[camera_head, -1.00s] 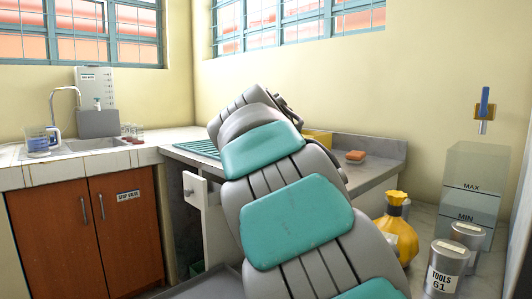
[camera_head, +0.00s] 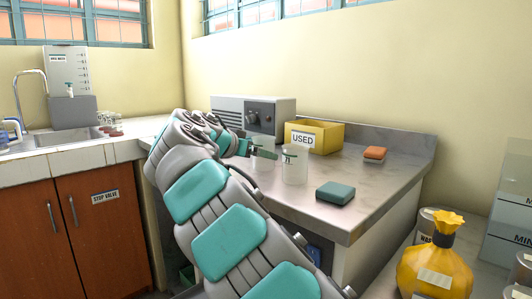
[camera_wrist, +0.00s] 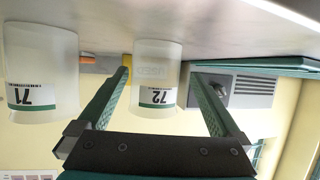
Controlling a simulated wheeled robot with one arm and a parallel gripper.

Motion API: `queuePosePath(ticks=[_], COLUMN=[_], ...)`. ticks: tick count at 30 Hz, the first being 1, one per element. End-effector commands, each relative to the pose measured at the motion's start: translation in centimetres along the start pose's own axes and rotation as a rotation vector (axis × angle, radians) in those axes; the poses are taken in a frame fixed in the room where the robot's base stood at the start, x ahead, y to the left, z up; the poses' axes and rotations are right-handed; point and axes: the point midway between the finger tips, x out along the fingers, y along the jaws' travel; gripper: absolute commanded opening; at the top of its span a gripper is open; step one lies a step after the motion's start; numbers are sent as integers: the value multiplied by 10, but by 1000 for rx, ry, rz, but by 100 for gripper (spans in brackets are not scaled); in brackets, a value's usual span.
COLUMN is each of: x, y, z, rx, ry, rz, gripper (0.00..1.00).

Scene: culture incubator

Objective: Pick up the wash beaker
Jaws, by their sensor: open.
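Two clear beakers stand on the grey counter: one at the right (camera_head: 294,165) and one at the left (camera_head: 263,160), partly hidden by a finger of my gripper (camera_head: 253,149). In the wrist view, which is upside down, the beaker labelled 72 (camera_wrist: 155,75) shows between the two open fingers of my gripper (camera_wrist: 158,76). The beaker labelled 71 (camera_wrist: 40,65) stands outside the fingers, at picture left. No contact shows with beaker 72, and the gripper is empty. Neither label says wash, so I cannot tell which is the wash beaker.
A yellow bin marked USED (camera_head: 316,136) and a grey box with a knob (camera_head: 253,115) stand behind. A jug (camera_head: 12,130) is by the sink. The counter's right part has free room.

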Motion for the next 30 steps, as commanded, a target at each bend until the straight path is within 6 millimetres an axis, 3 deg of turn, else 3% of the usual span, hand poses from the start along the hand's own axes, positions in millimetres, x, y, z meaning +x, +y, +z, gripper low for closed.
queuePosePath(ticks=[12, 20, 30], x=[46, 51, 51], y=[6, 5, 5], z=[-16, -16, -16], rx=[-2, -1, -1], ry=[-2, 1, 0], rz=[2, 0, 0], gripper=[100, 100, 64])
